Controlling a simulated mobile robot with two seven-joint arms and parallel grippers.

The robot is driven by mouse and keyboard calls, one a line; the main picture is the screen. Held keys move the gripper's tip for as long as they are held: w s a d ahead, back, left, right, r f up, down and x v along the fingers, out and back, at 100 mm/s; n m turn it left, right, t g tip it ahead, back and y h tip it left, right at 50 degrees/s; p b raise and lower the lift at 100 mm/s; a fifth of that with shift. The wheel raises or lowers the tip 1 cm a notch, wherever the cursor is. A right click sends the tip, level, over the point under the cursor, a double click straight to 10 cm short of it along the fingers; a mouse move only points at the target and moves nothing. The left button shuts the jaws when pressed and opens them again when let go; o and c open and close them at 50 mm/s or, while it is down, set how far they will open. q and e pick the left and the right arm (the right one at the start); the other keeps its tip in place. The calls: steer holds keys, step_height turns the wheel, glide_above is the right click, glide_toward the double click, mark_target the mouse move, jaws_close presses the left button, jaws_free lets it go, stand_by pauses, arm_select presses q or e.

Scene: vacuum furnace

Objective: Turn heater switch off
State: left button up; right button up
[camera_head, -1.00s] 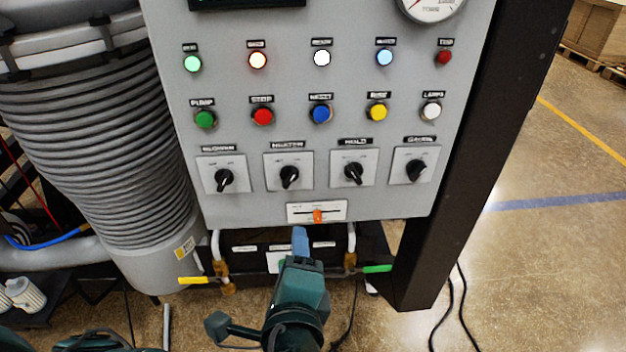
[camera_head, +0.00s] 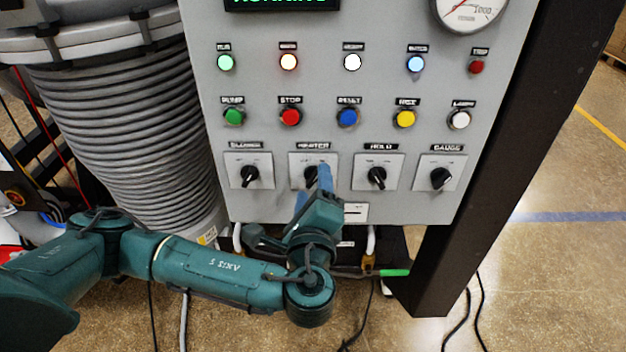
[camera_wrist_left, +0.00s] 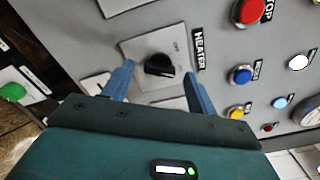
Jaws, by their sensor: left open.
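The heater switch (camera_head: 311,174) is a black rotary knob on a light square plate under a HEATER label. It is second from the left in the row of knobs. In the head view my left gripper (camera_head: 322,176) is in front of it and partly covers it. In the left wrist view the black heater knob (camera_wrist_left: 159,65) lies between the two blue fingers of my left gripper (camera_wrist_left: 158,84). The fingers are apart, one on each side of the knob, and I see no contact. My right gripper is not in view.
Other black knobs sit beside it, including the HOLD knob (camera_head: 377,175) close to the right. Coloured push buttons such as the red stop button (camera_head: 291,117) are above. A ribbed hose (camera_head: 130,130) stands left and a dark post (camera_head: 475,170) right.

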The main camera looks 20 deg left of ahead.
arm_select(q)
steer(key=shift+x, duration=0.8)
steer(key=shift+c, duration=0.4)
steer(key=c, duration=0.9)
